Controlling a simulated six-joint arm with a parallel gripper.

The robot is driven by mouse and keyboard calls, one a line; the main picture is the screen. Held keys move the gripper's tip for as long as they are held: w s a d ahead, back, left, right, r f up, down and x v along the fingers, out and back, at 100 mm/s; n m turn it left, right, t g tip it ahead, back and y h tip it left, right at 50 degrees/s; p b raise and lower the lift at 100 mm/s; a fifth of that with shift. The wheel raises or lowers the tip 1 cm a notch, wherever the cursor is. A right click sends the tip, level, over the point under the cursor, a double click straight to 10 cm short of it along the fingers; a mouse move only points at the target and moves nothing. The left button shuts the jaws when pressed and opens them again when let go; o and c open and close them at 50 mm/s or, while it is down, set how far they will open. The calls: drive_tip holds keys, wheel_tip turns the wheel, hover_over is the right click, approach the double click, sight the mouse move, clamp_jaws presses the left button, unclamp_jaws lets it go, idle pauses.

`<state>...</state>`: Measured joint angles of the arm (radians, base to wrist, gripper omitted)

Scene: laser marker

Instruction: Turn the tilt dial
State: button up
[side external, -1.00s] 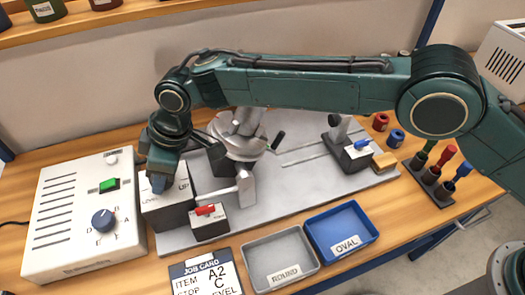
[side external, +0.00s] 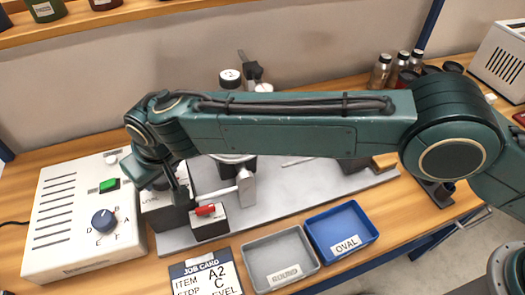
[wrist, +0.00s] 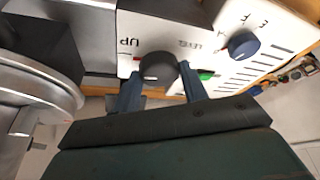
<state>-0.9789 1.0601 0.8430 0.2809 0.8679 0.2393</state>
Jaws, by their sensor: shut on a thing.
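The tilt dial (wrist: 158,68) is a dark round knob on a white-topped box (wrist: 180,28) marked UP and LEVEL. In the wrist view my gripper (wrist: 161,80) has one finger on each side of the knob and is shut on it. In the side view the box (side external: 152,196) stands at the left end of the grey base plate, with LEVEL showing. Which mark the dial points to cannot be told.
A white control unit (side external: 65,230) with a blue dial (side external: 103,220) and green button (side external: 109,185) stands close on the left. A red-levered box (side external: 209,221) is close on the right. A grey tray (side external: 280,280) and a blue tray (side external: 361,225) lie in front.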

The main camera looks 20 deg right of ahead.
drive_tip(key=shift+m, duration=0.6)
drive_tip(key=o, duration=1)
drive_tip(key=shift+r, duration=0.15)
drive_tip(key=v, duration=1.3)
drive_tip(key=shift+s+a+r, duration=0.25)
drive_tip(key=shift+d, duration=0.1)
